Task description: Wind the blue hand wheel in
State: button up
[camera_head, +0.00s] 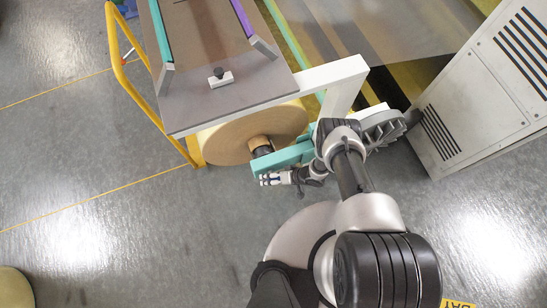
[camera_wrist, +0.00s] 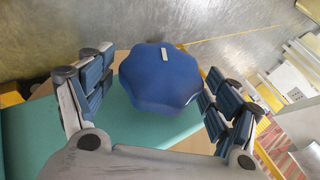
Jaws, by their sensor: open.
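The blue hand wheel (camera_wrist: 160,78) is a lobed knob with a small pale mark near its far edge. In the wrist view it sits above a teal surface (camera_wrist: 118,124). My gripper (camera_wrist: 158,62) is open, with one finger on each side of the wheel. Gaps show between the wheel and both fingers, so neither appears to touch it. In the head view my gripper (camera_head: 272,179) is beside the teal bar (camera_head: 284,158) at the brown roll's end. The wheel is mostly hidden by the gripper there.
The large brown roll (camera_head: 228,138) lies under the machine's grey top plate (camera_head: 222,105). A white bracket (camera_head: 335,76) stands close to my arm. A yellow rail (camera_head: 132,82) is at left and a grey cabinet (camera_head: 490,90) at right. The floor at lower left is mostly clear.

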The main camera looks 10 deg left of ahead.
jog(key=v, duration=1.2)
jog(key=s+a+r+n+t+h+p, duration=0.1)
jog(key=s+r+t+h+p, duration=0.1)
jog(key=s+r+h+p, duration=0.45)
jog(key=w+a+f+b, duration=0.2)
jog(key=f, duration=0.3)
jog(key=w+a+f+y+b, duration=0.1)
jog(key=w+a+f+b, duration=0.1)
jog(key=f, duration=0.3)
jog(key=w+a+f+y+b, duration=0.1)
jog(key=w+a+f+b, duration=0.1)
jog(key=f, duration=0.4)
jog(key=shift+a+y, duration=0.25)
jog(key=shift+a, duration=0.05)
jog(key=shift+c, duration=0.6)
jog(key=c, duration=0.9)
